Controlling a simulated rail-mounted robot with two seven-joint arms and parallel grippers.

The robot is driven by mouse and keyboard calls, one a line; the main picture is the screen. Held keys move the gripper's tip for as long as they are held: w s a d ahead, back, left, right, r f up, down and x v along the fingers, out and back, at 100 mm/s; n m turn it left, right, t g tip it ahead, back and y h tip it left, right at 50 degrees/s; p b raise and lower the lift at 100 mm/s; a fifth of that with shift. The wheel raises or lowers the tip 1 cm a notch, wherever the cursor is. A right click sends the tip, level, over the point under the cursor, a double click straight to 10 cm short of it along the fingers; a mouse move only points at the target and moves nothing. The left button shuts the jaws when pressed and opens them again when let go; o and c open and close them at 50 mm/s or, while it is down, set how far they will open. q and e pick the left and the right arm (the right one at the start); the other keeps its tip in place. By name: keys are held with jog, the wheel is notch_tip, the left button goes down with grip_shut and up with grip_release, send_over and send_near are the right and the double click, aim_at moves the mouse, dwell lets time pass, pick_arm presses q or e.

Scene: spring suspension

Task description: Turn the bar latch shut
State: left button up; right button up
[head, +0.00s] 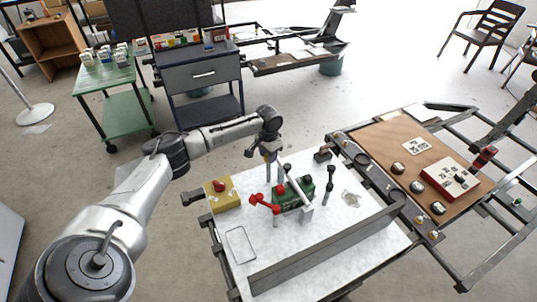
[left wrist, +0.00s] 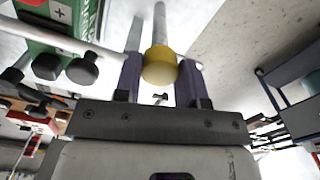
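A pale bar (head: 294,182), which I take for the bar latch, lies across a green box (head: 290,197) on the white bench. Its far end is close to my left gripper (head: 270,154). In the left wrist view, a yellow knob (left wrist: 160,66) on a pale rod sits between the two purple fingers of my left gripper (left wrist: 160,80). The knob fills the gap, and both fingers seem to touch it. A pale bar (left wrist: 50,38) and the green box (left wrist: 65,15) show at left there. My right gripper is not seen.
A yellow box with a red button (head: 221,194) is farther left. A black-knobbed lever (head: 329,183) stands to the right. A long grey rail (head: 325,248) crosses the bench front. A wooden board (head: 392,146) lies beyond.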

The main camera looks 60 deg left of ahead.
pick_arm(q)
jog(key=c, duration=0.4)
jog(key=m+p, duration=0.2)
jog(key=p, duration=0.1)
jog(key=m+p, duration=0.2)
jog(key=p, duration=0.2)
jog(key=shift+r, duration=0.3)
jog(key=shift+f+m+p, duration=0.1)
jog(key=shift+m+p, duration=0.75)
jog(key=shift+m, duration=0.15)
jog(key=m+p, duration=0.1)
jog(key=m, duration=0.1)
jog(key=shift+f+m, duration=0.1)
jog(key=shift+m, duration=0.2)
jog(key=m, duration=0.2)
jog(key=shift+m+p, duration=0.4)
jog(key=m, duration=0.4)
jog(key=shift+m, duration=1.4)
